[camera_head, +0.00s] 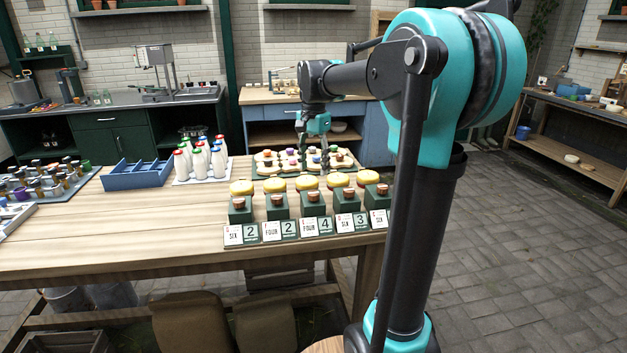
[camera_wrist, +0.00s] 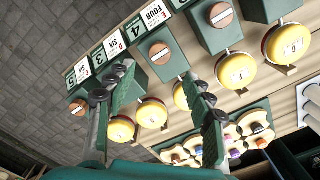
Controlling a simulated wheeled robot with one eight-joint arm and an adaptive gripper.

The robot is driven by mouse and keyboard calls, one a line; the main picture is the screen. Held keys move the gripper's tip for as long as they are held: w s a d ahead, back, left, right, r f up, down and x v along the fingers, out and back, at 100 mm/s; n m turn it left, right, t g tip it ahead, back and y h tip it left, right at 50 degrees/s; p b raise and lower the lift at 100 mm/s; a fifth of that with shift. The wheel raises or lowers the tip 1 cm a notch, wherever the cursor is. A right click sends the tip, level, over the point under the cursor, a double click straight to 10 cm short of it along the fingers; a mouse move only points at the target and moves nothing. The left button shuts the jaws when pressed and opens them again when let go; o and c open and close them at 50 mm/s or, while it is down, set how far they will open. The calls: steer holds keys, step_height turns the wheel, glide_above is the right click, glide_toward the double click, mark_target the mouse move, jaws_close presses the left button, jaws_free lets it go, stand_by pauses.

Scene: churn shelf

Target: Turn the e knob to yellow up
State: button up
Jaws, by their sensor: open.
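My gripper (camera_head: 313,150) hangs behind the row, above the far part of the bench. In the wrist view my gripper (camera_wrist: 160,88) is open and empty, its left finger hiding the D knob.
Yellow discs (camera_head: 308,183) stand behind the blocks. A board with coloured knobs (camera_head: 265,167) lies behind them. White bottles (camera_head: 200,160) and a blue divided tray (camera_head: 138,176) stand left on the wooden bench (camera_head: 110,235). The stone floor (camera_head: 520,260) at right is clear.

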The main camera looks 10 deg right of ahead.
step_height(320, 180, up, 4)
steer(key=shift+f, duration=0.2)
steer(key=s+d+f+n+t, duration=0.2)
steer(key=s+f+n, duration=0.2)
steer(key=s+f, duration=0.7)
steer(key=s+d+f+n+t, duration=0.2)
steer(key=s+f+n, duration=0.3)
steer(key=s+f, duration=0.6)
step_height(320, 180, down, 6)
steer(key=shift+s+r, duration=0.15)
steer(key=shift+r, duration=0.05)
stand_by(0.5)
